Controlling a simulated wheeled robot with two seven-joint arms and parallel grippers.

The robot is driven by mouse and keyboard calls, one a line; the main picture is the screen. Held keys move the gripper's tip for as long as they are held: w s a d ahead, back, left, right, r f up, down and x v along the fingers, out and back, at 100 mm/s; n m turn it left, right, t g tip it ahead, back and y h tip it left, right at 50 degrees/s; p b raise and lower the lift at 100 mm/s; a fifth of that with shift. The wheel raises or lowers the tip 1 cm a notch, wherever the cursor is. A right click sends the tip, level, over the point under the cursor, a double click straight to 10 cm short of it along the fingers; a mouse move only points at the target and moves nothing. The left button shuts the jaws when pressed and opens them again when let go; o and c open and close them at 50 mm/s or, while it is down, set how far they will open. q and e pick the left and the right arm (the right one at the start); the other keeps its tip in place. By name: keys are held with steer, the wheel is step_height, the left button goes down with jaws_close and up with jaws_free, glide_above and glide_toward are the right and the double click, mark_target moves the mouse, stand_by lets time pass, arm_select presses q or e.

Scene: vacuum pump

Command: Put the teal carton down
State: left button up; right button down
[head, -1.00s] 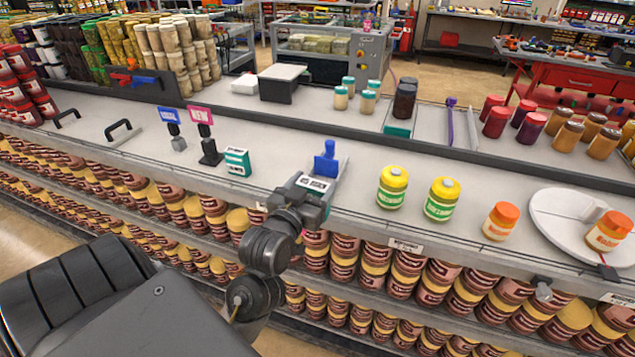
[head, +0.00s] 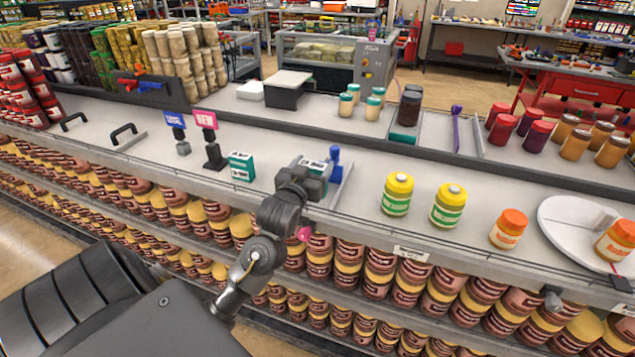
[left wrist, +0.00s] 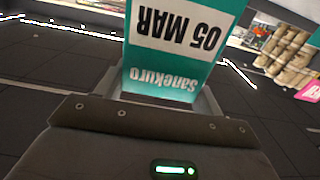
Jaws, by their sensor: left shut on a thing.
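My left gripper (head: 314,168) is shut on a teal and white carton (head: 318,166), just above or at the counter's front part; I cannot tell whether the carton touches the counter. In the left wrist view the carton (left wrist: 183,50) sits between the fingers of the gripper (left wrist: 165,90), with its "05 MAR" print upside down. The gripper hides part of the carton in the head view. A second teal carton (head: 241,167) stands on the counter to the left, apart from the gripper. My right gripper is not in view.
A blue-handled thing (head: 335,160) stands just right of the held carton. Pink (head: 205,119) and blue (head: 175,119) signs stand to the left. Yellow-lidded jars (head: 397,195) and a round white plate (head: 560,222) are to the right. The counter between the two cartons is clear.

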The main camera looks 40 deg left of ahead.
arm_select(q)
steer(key=w+f, duration=0.1)
steer(key=f, duration=0.1)
steer(key=w+a+f+p, duration=0.1)
steer(key=f, duration=0.2)
steer(key=w+f+p, duration=0.1)
steer(key=f, duration=0.1)
steer(key=shift+w+a+f, duration=0.3)
steer(key=shift+w+f, duration=0.1)
steer(key=shift+f, duration=0.25)
steer(key=shift+f, duration=0.15)
steer(key=o, duration=1)
steer(key=shift+c, duration=0.2)
